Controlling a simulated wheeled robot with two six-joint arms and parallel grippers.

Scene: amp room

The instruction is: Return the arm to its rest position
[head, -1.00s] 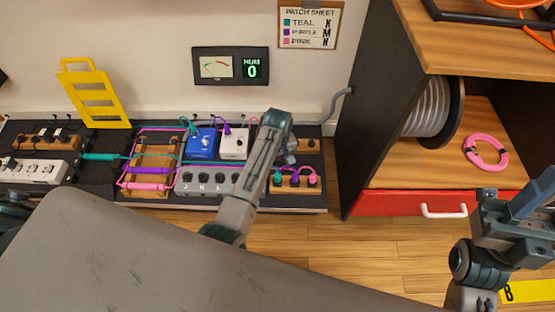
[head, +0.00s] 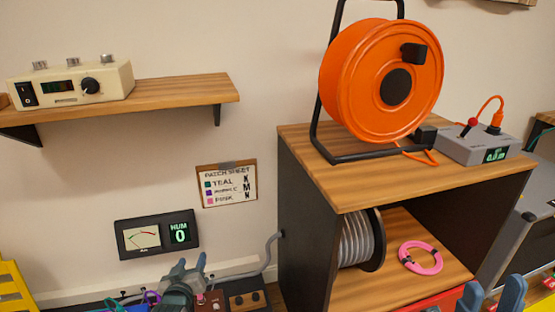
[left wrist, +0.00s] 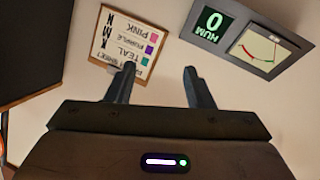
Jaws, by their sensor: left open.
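My left gripper (head: 190,268) shows low in the head view, in front of the wall below the hum meter (head: 157,234). Its fingers point up, apart and empty. In the left wrist view the left gripper (left wrist: 160,82) is open with nothing between its fingers, facing the wall with the patch sheet (left wrist: 126,42) and the meter (left wrist: 248,38), both upside down. My right gripper (head: 492,294) shows only its two blue fingertips at the bottom right of the head view, apart, with nothing seen between them. Most of both arms is out of the picture.
A wooden cabinet (head: 300,200) holds an orange cable reel (head: 350,70), a grey switch box (head: 475,145), a grey cable spool (head: 357,243) and a pink cable coil (head: 420,257). A wall shelf (head: 180,95) bears a cream unit (head: 75,82). The pedals are mostly cut off below.

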